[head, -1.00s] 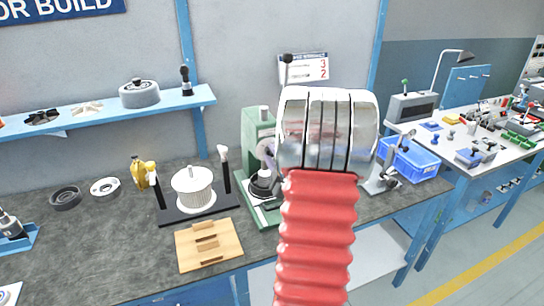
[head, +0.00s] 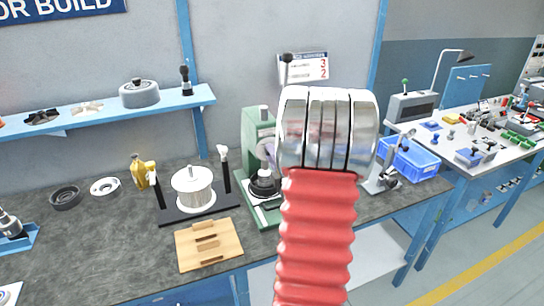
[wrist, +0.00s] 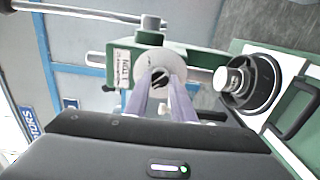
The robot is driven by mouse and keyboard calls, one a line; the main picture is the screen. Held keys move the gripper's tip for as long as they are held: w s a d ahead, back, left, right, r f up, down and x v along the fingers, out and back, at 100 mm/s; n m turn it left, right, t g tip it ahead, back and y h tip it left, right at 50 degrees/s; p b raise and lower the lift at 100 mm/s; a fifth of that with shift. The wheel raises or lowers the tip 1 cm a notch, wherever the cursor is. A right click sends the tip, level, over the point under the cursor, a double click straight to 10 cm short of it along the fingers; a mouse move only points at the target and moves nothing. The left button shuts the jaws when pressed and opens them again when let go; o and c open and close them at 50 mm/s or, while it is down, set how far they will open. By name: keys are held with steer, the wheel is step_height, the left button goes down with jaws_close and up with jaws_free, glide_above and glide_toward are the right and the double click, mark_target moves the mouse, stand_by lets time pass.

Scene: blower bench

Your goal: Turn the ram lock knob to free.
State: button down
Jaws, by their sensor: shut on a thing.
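The ram lock knob (wrist: 157,76) is a small dark grip on a pale round disc, on the side of the green press (wrist: 190,62). In the wrist view my gripper (wrist: 158,84) has its two purple fingers closed on the knob, one on each side. The knob looks tilted, and its exact setting cannot be read. A small white label (wrist: 123,70) sits left of the disc, its words too small to read. In the head view the press (head: 256,130) stands on the bench, partly behind my arm, which hides the knob and most of my gripper.
A black round part (wrist: 250,82) with a pale centre sits on the press base. A metal bar (wrist: 90,12) runs across the top of the wrist view. Left of the press stand a white wheel on a black stand (head: 160,215) and a wooden block (head: 222,258).

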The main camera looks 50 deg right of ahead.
steer(key=shift+a+f, duration=0.2)
steer(key=shift+f, duration=0.05)
steer(key=c, duration=1.9)
jaws_free()
steer(key=shift+w, duration=0.1)
steer(key=o, duration=0.4)
steer(key=shift+d+r, duration=0.15)
